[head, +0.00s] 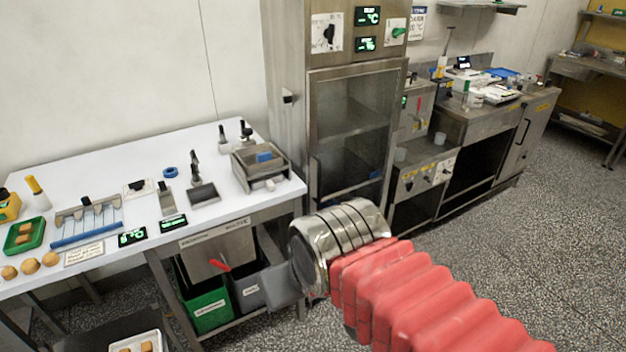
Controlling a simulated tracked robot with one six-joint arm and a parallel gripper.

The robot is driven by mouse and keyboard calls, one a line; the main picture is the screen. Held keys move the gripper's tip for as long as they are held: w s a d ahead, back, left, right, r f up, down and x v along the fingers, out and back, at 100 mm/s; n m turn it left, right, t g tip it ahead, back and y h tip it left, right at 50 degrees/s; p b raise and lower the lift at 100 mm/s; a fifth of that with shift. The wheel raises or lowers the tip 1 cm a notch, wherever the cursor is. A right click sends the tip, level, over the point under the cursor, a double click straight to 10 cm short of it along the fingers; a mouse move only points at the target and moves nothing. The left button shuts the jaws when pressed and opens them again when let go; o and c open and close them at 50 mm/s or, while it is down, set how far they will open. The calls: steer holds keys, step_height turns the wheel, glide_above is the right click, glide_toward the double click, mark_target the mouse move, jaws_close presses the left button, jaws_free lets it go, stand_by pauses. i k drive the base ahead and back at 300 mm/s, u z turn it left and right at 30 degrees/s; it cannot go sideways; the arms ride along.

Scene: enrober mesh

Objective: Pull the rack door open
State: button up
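The rack door (352,135) is a framed glass panel on the tall steel cabinet (286,60) at the centre of the head view. It looks closed, and dim shelves show through the glass. A small dark latch-like fitting (289,97) sits on the cabinet's left side; I cannot tell if it belongs to the door. My arm, with a red bellows sleeve and a steel joint, reaches in from the lower right and covers the area below the door. My gripper's fingers cannot be made out, and no contact with the door shows.
A white-topped table (110,195) with tools and an open metal box (262,165) stands left of the cabinet. Green (208,302) and grey (247,290) bins sit below it. A steel counter (480,120) stands right of the cabinet. Speckled floor (530,250) is clear at right.

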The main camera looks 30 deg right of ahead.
mark_target(312, 77)
steer(key=z, duration=0.05)
steer(key=i, duration=1)
steer(key=u, duration=0.05)
